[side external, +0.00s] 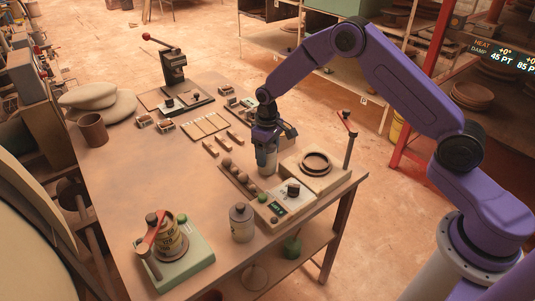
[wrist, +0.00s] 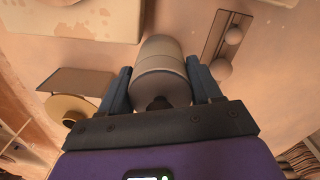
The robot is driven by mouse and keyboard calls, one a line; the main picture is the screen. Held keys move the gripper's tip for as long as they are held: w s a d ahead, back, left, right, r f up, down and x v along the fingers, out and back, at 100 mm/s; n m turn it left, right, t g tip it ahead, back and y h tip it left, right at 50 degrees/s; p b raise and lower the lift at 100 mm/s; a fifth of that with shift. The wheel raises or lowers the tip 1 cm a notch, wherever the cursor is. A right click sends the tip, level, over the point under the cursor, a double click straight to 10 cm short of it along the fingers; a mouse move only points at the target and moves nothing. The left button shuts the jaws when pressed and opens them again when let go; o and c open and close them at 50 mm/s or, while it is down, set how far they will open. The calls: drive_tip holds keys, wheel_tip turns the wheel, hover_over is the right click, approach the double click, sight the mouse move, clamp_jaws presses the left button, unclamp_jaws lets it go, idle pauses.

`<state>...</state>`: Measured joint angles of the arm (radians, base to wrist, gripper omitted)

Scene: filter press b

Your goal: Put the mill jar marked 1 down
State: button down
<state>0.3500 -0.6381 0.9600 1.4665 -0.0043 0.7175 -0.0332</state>
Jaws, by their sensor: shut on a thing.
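My gripper (side external: 265,143) is shut on a pale grey cylindrical mill jar (side external: 266,163), held upright. In the wrist view the jar (wrist: 161,68) sits between the two fingers, with its dark knob towards my gripper (wrist: 162,95). The jar is low over the table between the rack of balls and the cream block; I cannot tell whether its base touches the table. No number is readable on it. A second grey jar (side external: 242,224) with a dark knob stands at the front of the table. Another jar (side external: 170,238) sits under a red-handled clamp on a green base.
A rack of brown balls (side external: 238,179) is close on the left of the held jar. A cream block with a brown ring (side external: 315,164) is close on the right. A scale with a display (side external: 285,202) is in front. The table's left middle (side external: 150,170) is clear.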

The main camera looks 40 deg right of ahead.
drive_tip(key=shift+f, duration=0.3)
drive_tip(key=shift+f, duration=0.15)
drive_tip(key=shift+c, duration=1)
unclamp_jaws()
wheel_tip(320, 180, up, 11)
drive_tip(key=shift+f, duration=0.1)
drive_tip(key=shift+r, duration=0.75)
